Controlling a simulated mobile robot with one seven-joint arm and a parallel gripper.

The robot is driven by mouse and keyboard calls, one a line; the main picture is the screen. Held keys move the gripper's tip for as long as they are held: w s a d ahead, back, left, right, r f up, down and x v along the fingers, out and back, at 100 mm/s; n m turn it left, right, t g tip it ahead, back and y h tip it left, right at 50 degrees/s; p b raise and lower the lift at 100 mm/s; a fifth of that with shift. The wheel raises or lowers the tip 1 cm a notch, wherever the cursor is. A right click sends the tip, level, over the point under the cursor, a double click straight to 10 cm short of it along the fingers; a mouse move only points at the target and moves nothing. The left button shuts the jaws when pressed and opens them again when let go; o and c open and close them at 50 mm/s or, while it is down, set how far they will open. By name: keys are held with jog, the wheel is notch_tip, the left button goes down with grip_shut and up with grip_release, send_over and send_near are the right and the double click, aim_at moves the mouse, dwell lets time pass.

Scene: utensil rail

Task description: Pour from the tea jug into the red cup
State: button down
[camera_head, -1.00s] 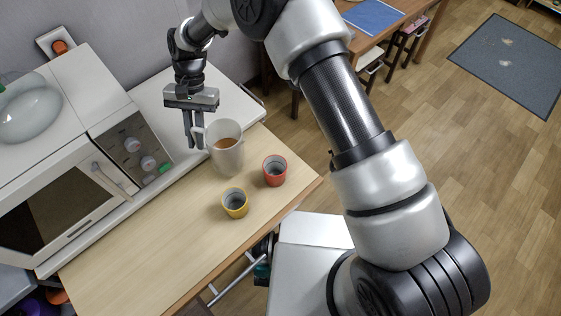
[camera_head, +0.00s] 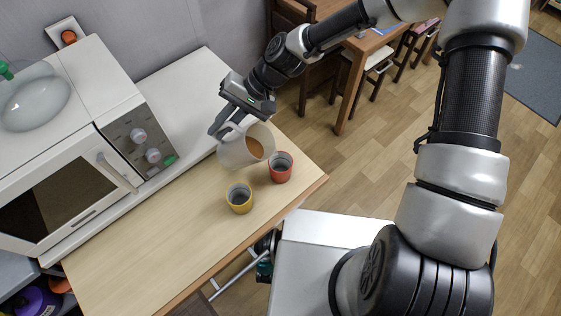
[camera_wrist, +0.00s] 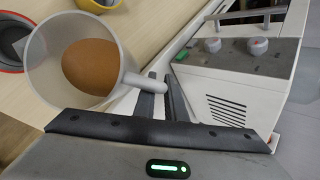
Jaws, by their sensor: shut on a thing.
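The tea jug (camera_head: 236,152) is a pale translucent jug with brown tea inside. It is tilted toward the red cup, its mouth close to the cup's left rim in the head view. My gripper (camera_head: 221,126) is shut on the jug's handle. In the wrist view the two fingers (camera_wrist: 164,98) close on the handle of the jug (camera_wrist: 116,88), and the tea shows inside. The red cup (camera_head: 281,172) stands upright on the wooden counter and looks empty. I see no stream of tea between jug and cup.
A yellow cup (camera_head: 240,203) stands upright left of the red cup. A microwave (camera_head: 68,185) with a glass lid on top is at the left. The wooden counter (camera_head: 150,255) is clear toward the front left. Its right edge is close to the red cup.

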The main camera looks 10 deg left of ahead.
aim_at(232, 122)
jog(key=shift+d+r+y, duration=0.45)
jog(key=shift+r+y, duration=0.15)
jog(key=shift+r, duration=0.15)
jog(key=shift+s+d+r+n+y, duration=0.1)
jog(key=shift+d+r+n+y, duration=0.25)
jog(key=shift+r+y, duration=0.25)
jog(key=shift+s+d+r+n+y+b, duration=0.15)
jog(key=shift+d+r+n+y+b, duration=0.1)
jog(key=shift+d+r+y, duration=0.5)
jog(key=shift+s+d+r+n+y+b, duration=0.15)
jog(key=shift+d+r+y, duration=0.25)
jog(key=shift+r, duration=0.5)
jog(key=shift+a, duration=0.1)
jog(key=shift+d+r+y+b, duration=0.3)
jog(key=shift+d+y, duration=0.15)
dwell(1.2)
